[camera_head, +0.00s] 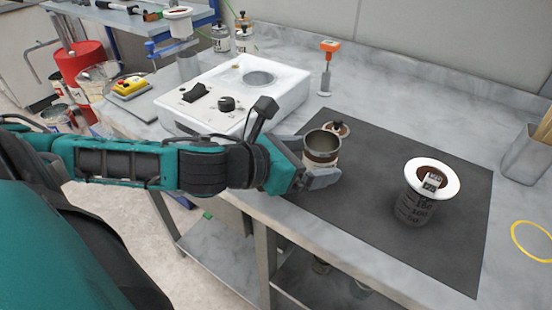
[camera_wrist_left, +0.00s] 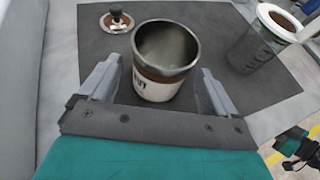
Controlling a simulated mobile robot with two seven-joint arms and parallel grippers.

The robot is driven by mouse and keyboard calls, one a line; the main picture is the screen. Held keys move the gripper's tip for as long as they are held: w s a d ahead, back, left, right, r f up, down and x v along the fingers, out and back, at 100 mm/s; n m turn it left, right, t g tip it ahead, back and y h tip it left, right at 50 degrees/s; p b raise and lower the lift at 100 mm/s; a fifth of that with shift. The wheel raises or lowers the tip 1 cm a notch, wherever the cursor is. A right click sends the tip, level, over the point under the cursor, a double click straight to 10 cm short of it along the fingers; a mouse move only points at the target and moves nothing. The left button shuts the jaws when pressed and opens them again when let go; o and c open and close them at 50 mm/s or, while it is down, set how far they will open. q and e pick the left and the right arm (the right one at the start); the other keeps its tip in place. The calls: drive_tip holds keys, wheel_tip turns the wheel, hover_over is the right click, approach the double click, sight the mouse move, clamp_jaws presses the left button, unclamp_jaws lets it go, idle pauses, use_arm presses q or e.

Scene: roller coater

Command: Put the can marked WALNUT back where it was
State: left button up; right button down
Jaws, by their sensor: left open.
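An open metal can (camera_head: 322,150) with a brown band and a pale label stands on the dark mat (camera_head: 455,255), near its left edge. In the left wrist view the can (camera_wrist_left: 160,85) is upright; the lettering on its label is too small to read surely. My left gripper (camera_head: 318,176) is open, with one finger on each side of the can (camera_wrist_left: 158,90). A round lid with a dark knob (camera_wrist_left: 117,20) lies on the mat just behind the can. A teal and black part of mine (camera_wrist_left: 295,145) shows at the right edge of the left wrist view.
A graduated beaker (camera_head: 415,207) with a white ring on top stands on the mat to the right. A white machine (camera_head: 240,95) stands behind my left arm. Several lidded cans (camera_head: 242,40) stand at the back. An orange-topped tool (camera_head: 327,68) stands behind the mat. The mat's front is clear.

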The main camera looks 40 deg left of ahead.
sight(307, 158)
use_arm(q)
drive_tip(key=p+v, duration=0.1)
drive_tip(key=v, duration=0.1)
drive_tip(key=shift+s+a+r, duration=0.1)
drive_tip(key=shift+s+r, duration=0.05)
drive_tip(key=shift+s, duration=0.2)
drive_tip(key=shift+s+a+r+p, duration=0.15)
drive_tip(key=shift+s+r+p, duration=0.1)
drive_tip(key=shift+p, duration=0.25)
drive_tip(key=p+v, duration=0.2)
drive_tip(key=p, duration=0.1)
drive_tip(key=shift+s+r, duration=0.1)
drive_tip(key=shift+s, duration=0.05)
drive_tip(key=shift+s+a+r+p, duration=0.1)
drive_tip(key=shift+s+a+p, duration=0.35)
drive_tip(key=shift+s, duration=0.2)
drive_tip(key=shift+s+r+p, duration=0.3)
drive_tip(key=shift+s+p, duration=0.2)
drive_tip(key=shift+s, duration=0.1)
